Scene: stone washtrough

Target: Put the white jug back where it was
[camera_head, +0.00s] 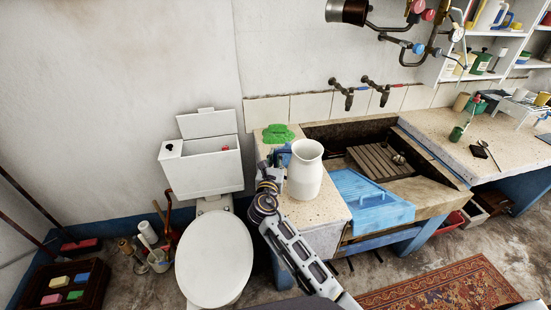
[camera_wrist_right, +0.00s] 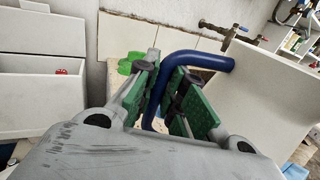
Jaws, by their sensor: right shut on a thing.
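The white jug (camera_head: 305,170) stands upright at the stone counter left of the trough; I cannot tell whether its base touches the counter. Its blue handle faces left and shows in the right wrist view (camera_wrist_right: 195,60), with the white body (camera_wrist_right: 262,95) to its right. My right gripper (camera_head: 278,158) comes from below and is shut on the handle, whose blue bar runs between the green finger pads (camera_wrist_right: 165,90). My left gripper is not in view.
The stone trough (camera_head: 440,195) with a blue washboard-like drainer (camera_head: 368,200) and a slatted wooden board (camera_head: 380,161) is right of the jug. Two taps (camera_head: 345,92) project from the wall behind. A white toilet (camera_head: 214,258) with an open cistern (camera_head: 206,170) is at left.

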